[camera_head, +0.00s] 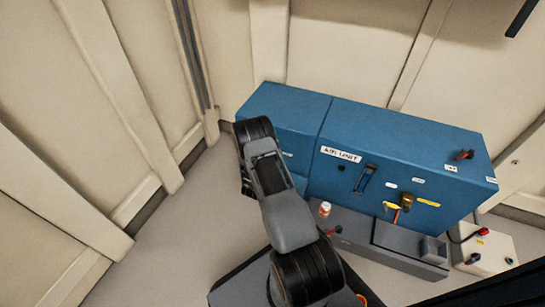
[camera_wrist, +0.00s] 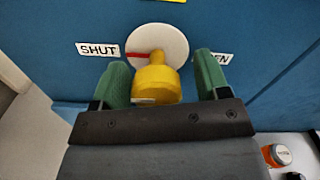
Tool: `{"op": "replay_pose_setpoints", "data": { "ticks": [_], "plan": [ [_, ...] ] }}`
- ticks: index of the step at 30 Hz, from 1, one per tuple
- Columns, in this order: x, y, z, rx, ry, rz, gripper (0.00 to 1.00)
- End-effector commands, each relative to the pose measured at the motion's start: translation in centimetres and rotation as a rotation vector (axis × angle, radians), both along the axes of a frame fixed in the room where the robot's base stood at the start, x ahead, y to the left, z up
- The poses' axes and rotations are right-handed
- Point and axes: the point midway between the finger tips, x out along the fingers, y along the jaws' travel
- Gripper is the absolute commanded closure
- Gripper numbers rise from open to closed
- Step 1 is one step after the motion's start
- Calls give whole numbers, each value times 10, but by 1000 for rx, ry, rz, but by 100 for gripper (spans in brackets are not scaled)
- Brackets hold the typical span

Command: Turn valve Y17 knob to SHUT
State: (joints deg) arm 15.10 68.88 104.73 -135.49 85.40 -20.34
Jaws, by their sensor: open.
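In the wrist view a yellow knob (camera_wrist: 156,78) stands out from a white round plate (camera_wrist: 172,40) on a blue panel. A red mark (camera_wrist: 137,55) on the plate's left side points at the SHUT label (camera_wrist: 97,49). The label on the right (camera_wrist: 222,58) is partly hidden by a finger; only its last letters, "EN", show. My gripper (camera_wrist: 160,85) is open, with one green finger on each side of the knob. Gaps show between the knob and both fingers. In the head view my arm hides the knob and gripper. No Y17 lettering is readable.
The blue cabinet labelled AIR UNIT (camera_head: 395,150) carries a yellow-handled valve (camera_head: 403,203) and a red-handled switch (camera_head: 463,155). Open floor (camera_head: 170,255) lies left.

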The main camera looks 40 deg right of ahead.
Motion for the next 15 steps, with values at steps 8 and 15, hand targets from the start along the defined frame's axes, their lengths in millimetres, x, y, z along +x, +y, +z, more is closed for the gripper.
{"op": "replay_pose_setpoints", "data": {
  "ticks": [8,15],
  "plan": [
    [-23,42,3,0,6,8,31],
    [-48,81,2,0,4,5,31]
  ]
}}
